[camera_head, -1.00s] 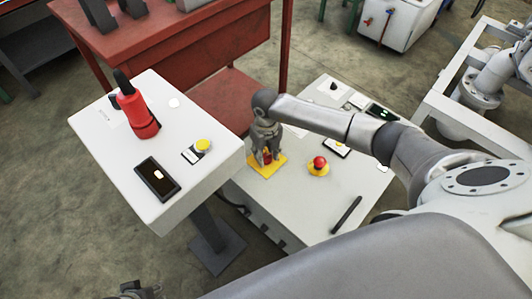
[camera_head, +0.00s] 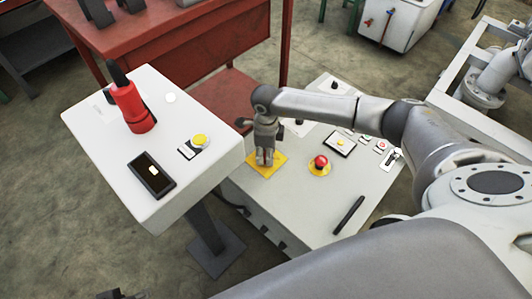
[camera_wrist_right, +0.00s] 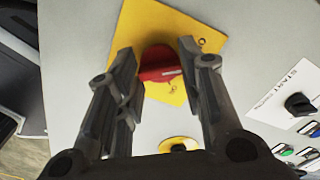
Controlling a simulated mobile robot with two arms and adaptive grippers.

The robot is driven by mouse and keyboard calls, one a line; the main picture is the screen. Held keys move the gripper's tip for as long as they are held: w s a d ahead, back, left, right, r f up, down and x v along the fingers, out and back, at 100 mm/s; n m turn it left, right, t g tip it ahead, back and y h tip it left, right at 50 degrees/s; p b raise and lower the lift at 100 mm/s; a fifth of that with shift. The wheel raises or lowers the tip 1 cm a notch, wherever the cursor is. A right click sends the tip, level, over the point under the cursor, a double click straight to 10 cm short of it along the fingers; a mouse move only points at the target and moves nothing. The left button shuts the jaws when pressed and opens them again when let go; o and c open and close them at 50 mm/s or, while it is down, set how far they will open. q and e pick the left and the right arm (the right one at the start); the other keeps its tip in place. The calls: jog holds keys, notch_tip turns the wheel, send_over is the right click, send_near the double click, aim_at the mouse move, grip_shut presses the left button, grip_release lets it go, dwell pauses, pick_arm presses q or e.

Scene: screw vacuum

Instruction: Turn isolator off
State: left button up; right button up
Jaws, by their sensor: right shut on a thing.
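The isolator is a red rotary knob (camera_wrist_right: 160,68) on a yellow square plate (camera_wrist_right: 180,25) in the right wrist view. In the head view its yellow plate (camera_head: 279,160) lies on the lower grey panel, with the knob hidden behind my gripper. My right gripper (camera_head: 265,162) points down over the plate. In the wrist view its two fingers (camera_wrist_right: 160,78) stand on either side of the knob, shut on it. The plate looks turned relative to the fingers. A dark piece of my left gripper (camera_head: 122,294) barely shows at the bottom left edge.
A red emergency button (camera_head: 320,162) on a yellow base is close right of the isolator. A dark handle (camera_head: 348,215) and small switches are also on this panel. The raised white console (camera_head: 105,150) at left carries a red-and-black device (camera_head: 131,105). A red bench (camera_head: 165,50) stands behind.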

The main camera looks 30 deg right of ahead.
jog(key=shift+n, duration=1)
jog(key=o, duration=1)
jog(key=shift+r, duration=0.1)
notch_tip(320, 180, up, 12)
jog(key=shift+f, duration=0.1)
